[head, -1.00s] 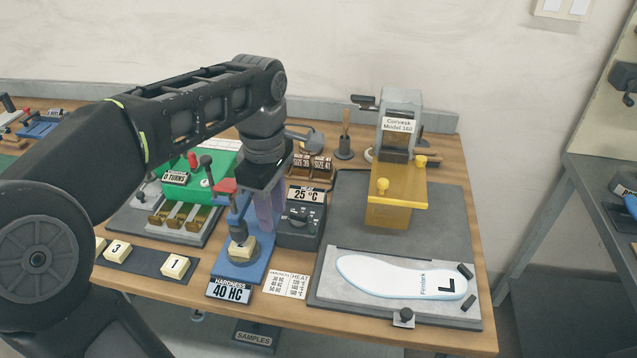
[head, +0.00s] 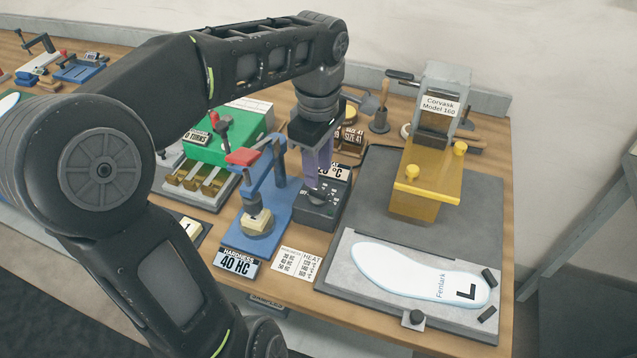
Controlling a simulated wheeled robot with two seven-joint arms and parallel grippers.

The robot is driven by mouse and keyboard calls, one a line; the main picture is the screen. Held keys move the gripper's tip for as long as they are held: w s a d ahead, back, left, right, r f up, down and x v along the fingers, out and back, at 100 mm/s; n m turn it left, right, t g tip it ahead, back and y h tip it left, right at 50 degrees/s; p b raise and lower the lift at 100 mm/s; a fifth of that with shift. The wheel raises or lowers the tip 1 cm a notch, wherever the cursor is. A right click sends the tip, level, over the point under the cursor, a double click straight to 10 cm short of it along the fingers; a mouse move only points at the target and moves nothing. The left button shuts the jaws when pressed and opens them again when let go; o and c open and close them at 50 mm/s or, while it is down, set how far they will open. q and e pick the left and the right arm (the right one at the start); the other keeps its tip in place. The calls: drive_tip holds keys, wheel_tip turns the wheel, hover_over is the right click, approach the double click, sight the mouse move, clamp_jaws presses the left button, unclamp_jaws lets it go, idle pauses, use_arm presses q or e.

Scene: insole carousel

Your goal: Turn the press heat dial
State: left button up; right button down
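The press heat dial sits on a black control box (head: 322,212) with a temperature display (head: 338,171), now partly covered by my gripper so only the end of its reading shows. My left gripper (head: 313,186) points down from above, its purplish fingers at the top of the box, over or around the dial. The dial is mostly hidden, and I cannot tell whether the fingers touch it or how far apart they are. The gold and grey press (head: 432,170), labelled Corvask Model 160, stands to the right. My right gripper is not in view.
A blue hardness tester (head: 265,190) with a 40 HC sign (head: 238,263) stands close left of the box. A green device (head: 225,140) is farther left. A white insole (head: 415,272) lies on the grey plate at front right. A printed card (head: 297,262) lies in front.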

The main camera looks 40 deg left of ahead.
sight(318, 190)
use_arm(q)
wheel_tip(318, 190, down, 6)
drive_tip(key=shift+r, duration=0.25)
clamp_jaws()
idle(0.3)
